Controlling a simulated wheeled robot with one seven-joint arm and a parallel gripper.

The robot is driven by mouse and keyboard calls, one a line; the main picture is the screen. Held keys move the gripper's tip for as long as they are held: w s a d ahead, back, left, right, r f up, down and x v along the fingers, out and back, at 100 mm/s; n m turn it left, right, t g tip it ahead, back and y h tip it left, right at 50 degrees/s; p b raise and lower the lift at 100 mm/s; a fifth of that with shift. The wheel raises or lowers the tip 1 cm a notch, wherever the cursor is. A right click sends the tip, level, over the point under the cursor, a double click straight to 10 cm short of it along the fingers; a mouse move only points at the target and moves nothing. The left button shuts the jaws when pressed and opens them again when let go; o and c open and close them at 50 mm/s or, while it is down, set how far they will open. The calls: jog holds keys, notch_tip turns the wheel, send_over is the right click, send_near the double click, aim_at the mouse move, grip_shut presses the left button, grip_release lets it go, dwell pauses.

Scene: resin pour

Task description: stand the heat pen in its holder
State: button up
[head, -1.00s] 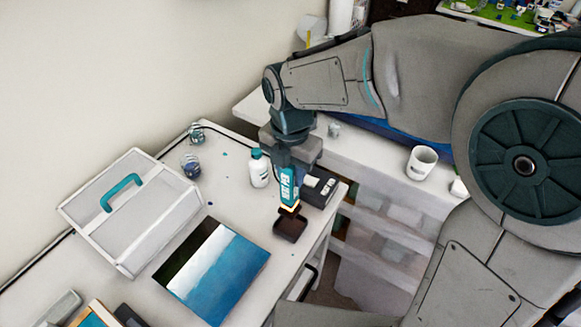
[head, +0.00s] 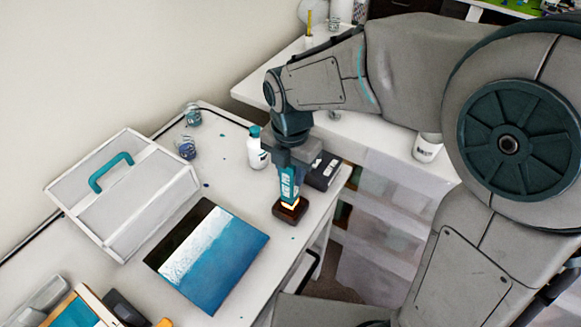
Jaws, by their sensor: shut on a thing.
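The heat pen (head: 289,184) is teal with pale lettering and a glowing orange lower end. My gripper (head: 291,168) is shut on its upper part and holds it nearly upright, glowing end down. The holder (head: 283,213) is a small dark brown square block near the table's right edge. The pen's lower end is over the holder and looks to be at or inside its opening; I cannot tell whether it touches the bottom. The gripper fingers are small and partly hidden by the wrist.
A dark box (head: 324,172) stands close to the right of the pen. A white bottle (head: 257,152) stands behind left. A blue-and-white painting (head: 214,258) lies left of the holder. A white caddy (head: 125,195) with a teal handle and two jars (head: 187,149) are farther left.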

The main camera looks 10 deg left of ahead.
jog(key=o, duration=1)
jog(key=shift+o, duration=0.2)
jog(key=shift+f, duration=0.1)
notch_tip(320, 180, up, 14)
jog(key=shift+f+b, duration=0.1)
jog(key=shift+b, duration=0.3)
